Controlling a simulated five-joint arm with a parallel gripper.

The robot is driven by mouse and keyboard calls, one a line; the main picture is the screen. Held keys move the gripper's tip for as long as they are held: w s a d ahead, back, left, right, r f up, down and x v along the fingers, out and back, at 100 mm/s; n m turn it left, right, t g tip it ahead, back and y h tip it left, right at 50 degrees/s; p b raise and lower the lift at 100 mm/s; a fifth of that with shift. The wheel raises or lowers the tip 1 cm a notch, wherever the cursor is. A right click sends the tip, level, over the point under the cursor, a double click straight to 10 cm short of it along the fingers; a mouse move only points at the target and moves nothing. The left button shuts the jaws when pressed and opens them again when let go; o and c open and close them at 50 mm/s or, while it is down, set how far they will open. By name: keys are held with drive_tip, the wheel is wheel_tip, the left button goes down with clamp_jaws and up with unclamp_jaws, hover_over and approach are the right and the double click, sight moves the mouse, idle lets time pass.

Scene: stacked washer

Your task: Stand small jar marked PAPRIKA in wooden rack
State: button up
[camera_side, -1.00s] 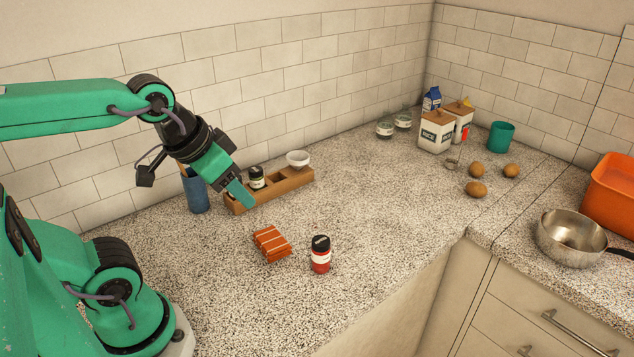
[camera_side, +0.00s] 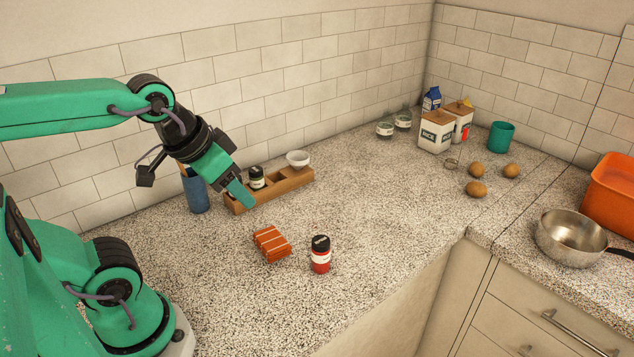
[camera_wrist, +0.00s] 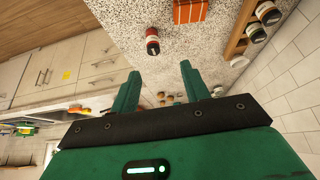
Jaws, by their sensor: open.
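A small jar with red contents, a black lid and a white label (camera_side: 320,254) stands upright on the counter; its lettering is too small to read. It also shows in the wrist view (camera_wrist: 152,40). The wooden rack (camera_side: 290,186) lies farther back near the wall and shows at the upper right of the wrist view (camera_wrist: 238,32). A dark-lidded jar (camera_side: 257,178) stands in it; the wrist view shows two jars there. My gripper (camera_side: 245,203) is open and empty, above the rack's left front, apart from the red jar. Its fingers (camera_wrist: 160,70) frame bare space.
A folded orange striped cloth (camera_side: 271,243) lies just left of the red jar. The middle counter is clear.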

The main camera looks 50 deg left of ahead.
drive_tip(key=o, duration=0.4)
drive_tip(key=shift+c, duration=0.2)
drive_tip(key=shift+w, duration=0.1)
drive_tip(key=g, duration=0.5)
hover_over(323, 241)
drive_tip(key=f, duration=1.2)
drive_tip(key=shift+s+a+f, duration=0.15)
drive_tip(key=shift+s+f, duration=0.15)
drive_tip(key=shift+f, duration=0.05)
drive_tip(key=shift+w+f+g, duration=0.3)
drive_tip(key=shift+f, duration=0.3)
